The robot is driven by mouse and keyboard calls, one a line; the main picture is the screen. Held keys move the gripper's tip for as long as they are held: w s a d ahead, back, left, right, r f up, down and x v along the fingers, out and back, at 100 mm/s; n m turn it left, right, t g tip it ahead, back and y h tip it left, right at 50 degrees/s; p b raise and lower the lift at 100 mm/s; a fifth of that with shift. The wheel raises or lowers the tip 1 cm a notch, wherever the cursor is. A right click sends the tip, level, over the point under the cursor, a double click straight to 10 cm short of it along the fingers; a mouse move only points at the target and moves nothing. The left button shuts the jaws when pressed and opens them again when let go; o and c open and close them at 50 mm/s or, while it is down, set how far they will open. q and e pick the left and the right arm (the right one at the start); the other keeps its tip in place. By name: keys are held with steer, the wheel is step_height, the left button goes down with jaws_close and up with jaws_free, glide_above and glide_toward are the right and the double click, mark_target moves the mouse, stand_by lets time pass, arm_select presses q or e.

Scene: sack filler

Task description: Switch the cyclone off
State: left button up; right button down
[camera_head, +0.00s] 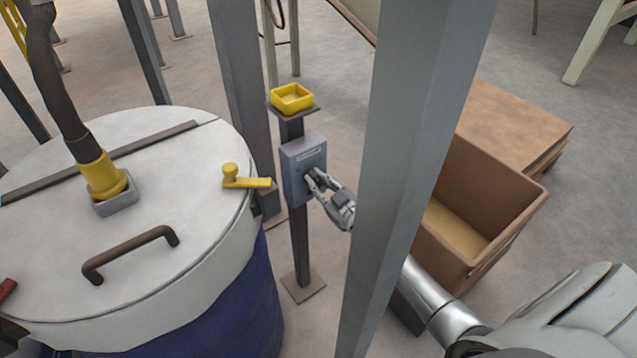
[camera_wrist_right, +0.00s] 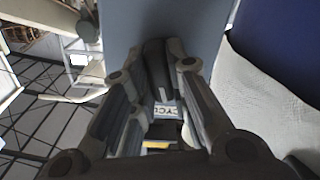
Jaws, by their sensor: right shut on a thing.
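The cyclone's switch box (camera_head: 303,165) is a grey box with a small label on top, mounted on a dark post. My right gripper (camera_head: 312,181) is at the front of the box, shut on the dark switch knob. In the right wrist view the dark knob (camera_wrist_right: 156,68) stands between the fingers (camera_wrist_right: 160,85) against the grey box face (camera_wrist_right: 205,30). Part of a label reading "CYCL" shows there between the fingers. The knob's setting is hidden by the fingers. My left gripper is not in view.
A grey upright (camera_head: 400,150) stands in front of my right forearm. A white-lidded blue drum (camera_head: 240,300) with a yellow lever (camera_head: 245,178) is left of the post. A yellow tray (camera_head: 291,97) tops the post. A brown bin (camera_head: 490,190) stands at the right.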

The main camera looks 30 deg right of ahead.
steer(key=shift+n+b, duration=0.3)
steer(key=shift+n, duration=2)
steer(key=c, duration=1.4)
jaws_free()
steer(key=s, duration=0.4)
steer(key=s+d, duration=0.1)
steer(key=s, duration=0.7)
steer(key=shift+d, duration=0.3)
